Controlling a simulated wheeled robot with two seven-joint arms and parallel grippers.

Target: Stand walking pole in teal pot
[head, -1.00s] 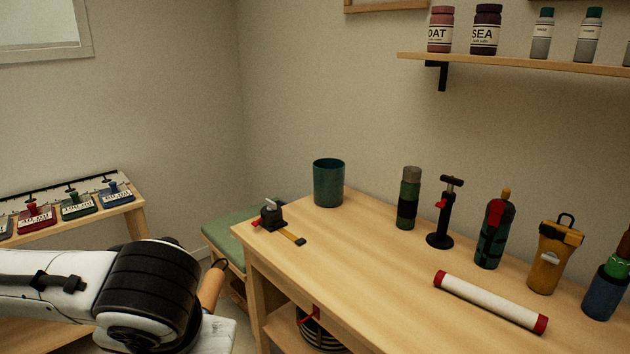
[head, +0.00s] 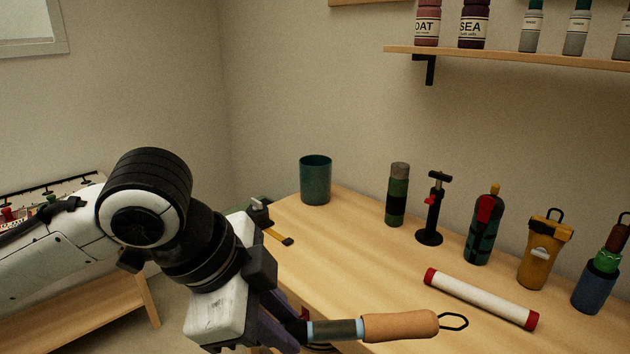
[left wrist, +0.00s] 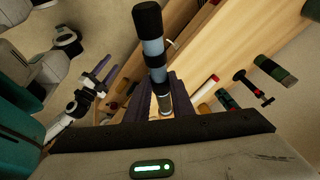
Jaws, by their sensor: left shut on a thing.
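The teal pot (head: 315,182) stands upright near the far left corner of the wooden table, its opening upward. My left gripper (head: 292,322) is shut on the walking pole (head: 400,326), which lies roughly level in front of the table's near part. The pole has a cork handle pointing right, a wrist loop and a grey-blue shaft. In the left wrist view the pole (left wrist: 153,50) runs between the dark purple fingers, black end toward the camera. The pot is well away from the pole. My right gripper (left wrist: 100,78) seems to show small at the left there; its jaws are unclear.
On the table are a tape-like tool (head: 262,215), a green flask (head: 397,195), a black pump (head: 433,210), several more upright items and a lying white tube with red ends (head: 480,298). A wall shelf (head: 510,57) with bottles hangs above. Tabletop between pot and tube is clear.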

